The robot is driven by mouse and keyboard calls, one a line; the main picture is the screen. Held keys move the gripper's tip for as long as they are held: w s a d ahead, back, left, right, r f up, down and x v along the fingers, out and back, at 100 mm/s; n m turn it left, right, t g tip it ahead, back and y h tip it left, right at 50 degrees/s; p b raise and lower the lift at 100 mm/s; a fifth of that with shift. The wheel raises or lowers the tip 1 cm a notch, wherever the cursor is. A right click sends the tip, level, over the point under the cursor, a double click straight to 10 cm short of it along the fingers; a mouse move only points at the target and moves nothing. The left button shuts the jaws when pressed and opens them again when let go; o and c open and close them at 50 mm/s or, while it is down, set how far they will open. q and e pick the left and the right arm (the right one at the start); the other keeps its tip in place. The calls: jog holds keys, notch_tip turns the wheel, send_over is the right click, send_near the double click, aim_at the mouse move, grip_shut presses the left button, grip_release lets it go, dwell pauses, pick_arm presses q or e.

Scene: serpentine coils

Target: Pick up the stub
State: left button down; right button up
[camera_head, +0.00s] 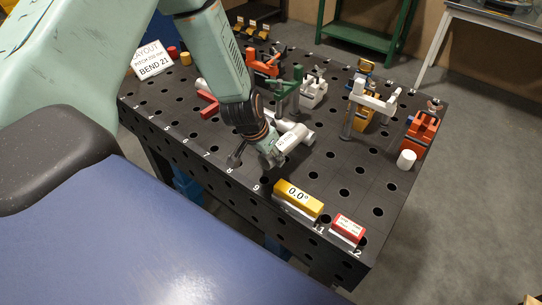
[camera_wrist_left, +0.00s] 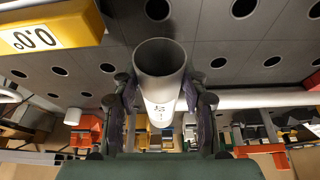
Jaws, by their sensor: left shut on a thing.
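The stub (camera_head: 291,139) is a short white hollow tube with dark lettering, over the black perforated table. In the left wrist view the stub (camera_wrist_left: 160,62) shows its open end towards the camera, between the two dark fingers. My left gripper (camera_head: 270,152) is shut on it; in the left wrist view the gripper (camera_wrist_left: 164,100) has one finger on each side of the tube. I cannot tell whether the stub touches the table. My right gripper is not in view.
The black table (camera_head: 335,170) has rows of holes. A yellow angle gauge (camera_head: 299,197) reading 0.0° and a red block (camera_head: 348,228) lie near the front edge. Orange (camera_head: 420,133), green (camera_head: 287,95) and grey clamps stand behind. A white cylinder (camera_head: 406,159) stands at right.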

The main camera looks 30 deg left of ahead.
pick_arm(q)
notch_tip(320, 180, up, 14)
jog(key=p, duration=0.7)
jog(key=shift+f+p, duration=0.25)
jog(key=shift+p, duration=0.15)
jog(key=shift+f, duration=0.1)
